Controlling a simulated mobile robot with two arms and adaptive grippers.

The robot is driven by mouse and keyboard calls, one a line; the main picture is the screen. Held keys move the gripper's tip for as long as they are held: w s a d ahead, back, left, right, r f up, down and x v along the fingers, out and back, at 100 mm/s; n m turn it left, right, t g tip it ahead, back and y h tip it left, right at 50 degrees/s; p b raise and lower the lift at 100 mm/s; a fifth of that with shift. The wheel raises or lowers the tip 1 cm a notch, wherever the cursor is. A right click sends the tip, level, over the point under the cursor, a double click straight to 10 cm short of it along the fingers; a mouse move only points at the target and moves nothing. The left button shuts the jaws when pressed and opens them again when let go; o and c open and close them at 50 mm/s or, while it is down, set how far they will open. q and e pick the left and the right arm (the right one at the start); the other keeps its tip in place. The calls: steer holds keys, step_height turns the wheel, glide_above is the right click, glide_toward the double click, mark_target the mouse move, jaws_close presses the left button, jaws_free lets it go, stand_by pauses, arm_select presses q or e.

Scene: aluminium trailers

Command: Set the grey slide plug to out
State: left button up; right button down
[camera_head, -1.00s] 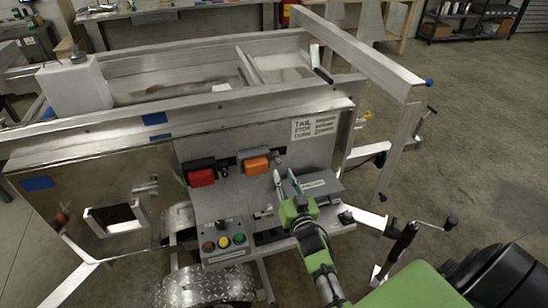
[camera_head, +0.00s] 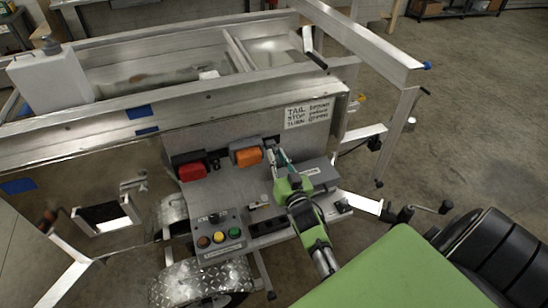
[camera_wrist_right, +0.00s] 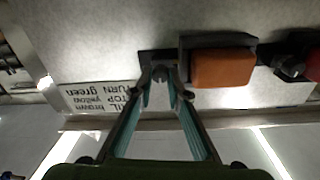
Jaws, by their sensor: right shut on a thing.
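The grey slide plug (camera_wrist_right: 160,73) shows in the right wrist view as a small dark round-ended piece on a dark mount, beside the orange lamp (camera_wrist_right: 223,68). My right gripper (camera_wrist_right: 161,90) is shut on it, with a fingertip on each side. In the head view my right gripper (camera_head: 272,157) reaches up to the panel just right of the orange lamp (camera_head: 246,153), and its fingers mostly hide the plug. How far the plug is slid cannot be told. My left gripper is not in view.
A red lamp (camera_head: 191,166) sits left of the orange one. Below is a grey box with coloured buttons (camera_head: 219,237). A label (camera_head: 307,113) is on the panel at upper right.

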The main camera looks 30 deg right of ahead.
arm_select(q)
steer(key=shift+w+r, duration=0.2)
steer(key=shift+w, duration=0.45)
arm_select(e)
steer(key=shift+s+d, duration=0.25)
steer(key=shift+d, duration=0.95)
steer(key=c, duration=2.2)
jaws_free()
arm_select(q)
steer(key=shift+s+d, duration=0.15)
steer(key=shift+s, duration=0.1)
arm_select(e)
steer(key=shift+w+d+f, duration=0.1)
steer(key=shift+f, duration=0.05)
steer(key=v, duration=1.2)
